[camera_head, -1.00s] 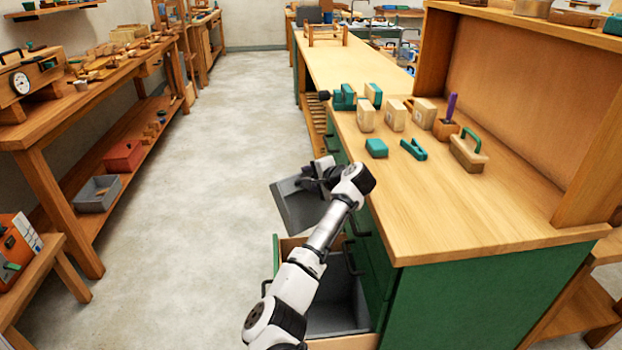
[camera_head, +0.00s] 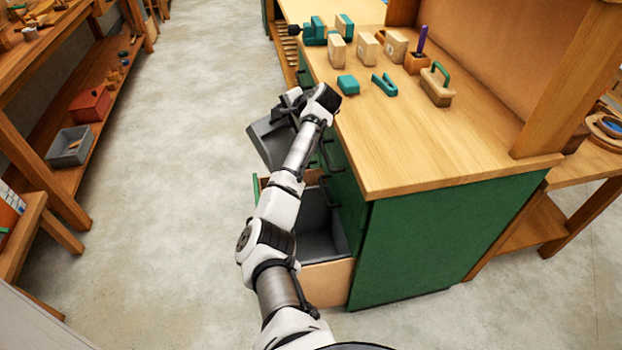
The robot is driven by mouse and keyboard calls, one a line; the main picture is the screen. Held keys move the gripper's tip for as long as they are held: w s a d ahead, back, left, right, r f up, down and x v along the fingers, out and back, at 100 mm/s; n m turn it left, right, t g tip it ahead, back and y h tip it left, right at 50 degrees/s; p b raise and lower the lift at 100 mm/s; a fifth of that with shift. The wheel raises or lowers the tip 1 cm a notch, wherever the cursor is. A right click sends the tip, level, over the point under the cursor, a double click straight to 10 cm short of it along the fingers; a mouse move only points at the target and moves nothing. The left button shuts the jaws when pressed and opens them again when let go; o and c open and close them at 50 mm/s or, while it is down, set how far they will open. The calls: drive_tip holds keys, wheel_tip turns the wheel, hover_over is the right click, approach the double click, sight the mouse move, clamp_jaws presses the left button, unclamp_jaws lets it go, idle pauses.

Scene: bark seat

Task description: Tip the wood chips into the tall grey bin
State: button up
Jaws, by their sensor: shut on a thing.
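My gripper (camera_head: 287,108) is shut on a grey pan (camera_head: 268,145). It holds the pan tilted, beside the workbench's left side and above the open drawer's far end. I see no wood chips in the pan; its inside is partly hidden by my arm. I cannot pick out a tall grey bin for certain. A pale grey flat surface (camera_head: 35,325) shows at the bottom left corner, cut off by the frame, and I cannot tell what it is.
An open drawer (camera_head: 328,280) with a grey inside juts from the green workbench (camera_head: 440,235) under my arm. Blocks and tools stand on the benchtop. A small grey box (camera_head: 70,147) and a red box (camera_head: 90,104) sit on the left shelf. The floor between is clear.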

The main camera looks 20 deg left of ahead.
drive_tip(key=shift+r+g+h+p, duration=0.5)
drive_tip(key=shift+r+h+p, duration=0.6)
drive_tip(key=shift+p, duration=1.8)
drive_tip(key=shift+h+p, duration=0.3)
drive_tip(key=shift+p, duration=0.1)
clamp_jaws()
drive_tip(key=shift+w+r+g+h+p, duration=0.1)
drive_tip(key=shift+r+g+h+p, duration=0.2)
drive_tip(key=shift+h+p, duration=0.35)
drive_tip(key=shift+r+g+h+p, duration=0.2)
drive_tip(key=shift+g+h+p, duration=0.2)
drive_tip(key=shift+h+p, duration=0.2)
drive_tip(key=shift+f+h+b, duration=0.1)
drive_tip(key=shift+h+b, duration=0.15)
drive_tip(key=shift+b, duration=0.1)
drive_tip(key=shift+r+g+h, duration=0.2)
drive_tip(key=shift+g+h, duration=0.1)
drive_tip(key=shift+f+b, duration=0.15)
drive_tip(key=shift+b, duration=0.6)
drive_tip(key=shift+a+b, duration=0.1)
drive_tip(key=shift+b, duration=0.7)
drive_tip(key=shift+h+b, duration=0.3)
drive_tip(key=shift+b, duration=0.15)
